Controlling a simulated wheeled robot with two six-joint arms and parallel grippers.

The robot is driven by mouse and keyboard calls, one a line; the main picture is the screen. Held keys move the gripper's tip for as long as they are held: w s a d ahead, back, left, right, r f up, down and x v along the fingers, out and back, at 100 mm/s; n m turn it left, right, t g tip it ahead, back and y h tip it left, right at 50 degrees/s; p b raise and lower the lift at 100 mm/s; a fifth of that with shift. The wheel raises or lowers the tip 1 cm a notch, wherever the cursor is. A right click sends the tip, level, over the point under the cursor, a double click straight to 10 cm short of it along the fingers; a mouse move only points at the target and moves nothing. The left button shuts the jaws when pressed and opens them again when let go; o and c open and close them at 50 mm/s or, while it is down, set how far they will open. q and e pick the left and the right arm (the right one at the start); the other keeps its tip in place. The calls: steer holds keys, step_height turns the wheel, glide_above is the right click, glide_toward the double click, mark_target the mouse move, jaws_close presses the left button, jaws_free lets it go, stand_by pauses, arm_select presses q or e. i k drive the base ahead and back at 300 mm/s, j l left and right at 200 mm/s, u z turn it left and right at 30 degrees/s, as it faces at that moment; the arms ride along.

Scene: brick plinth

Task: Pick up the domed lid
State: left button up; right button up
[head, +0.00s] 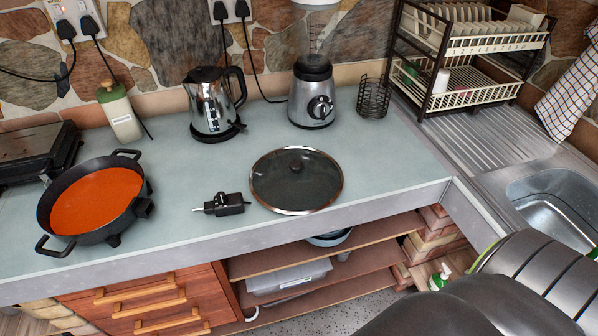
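The domed lid (270,190) is a round dark glass lid with a metallic rim and a black knob on top. It lies flat, knob up, on the pale grey-green counter (375,160), near the front edge. Neither of my grippers shows in the head view. A large dark grey part of my own body fills the lower right corner, apart from the lid.
A black pan of orange food (95,203) stands at the left. A small black plug-like object (228,204) lies just left of the lid. A kettle (211,103), blender (312,93) and wire holder (373,97) stand behind. A sink (555,205) is at right.

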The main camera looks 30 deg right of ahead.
mark_target(297, 181)
steer(key=l+z, duration=0.1)
steer(key=z, duration=0.3)
steer(key=k+l+z, duration=0.1)
steer(key=z, duration=0.3)
steer(key=l+z, duration=0.2)
steer(key=z, duration=0.2)
steer(key=l+z, duration=0.15)
steer(key=z, duration=0.2)
steer(key=l, duration=0.45)
steer(key=j, duration=0.15)
steer(key=i+z, duration=0.05)
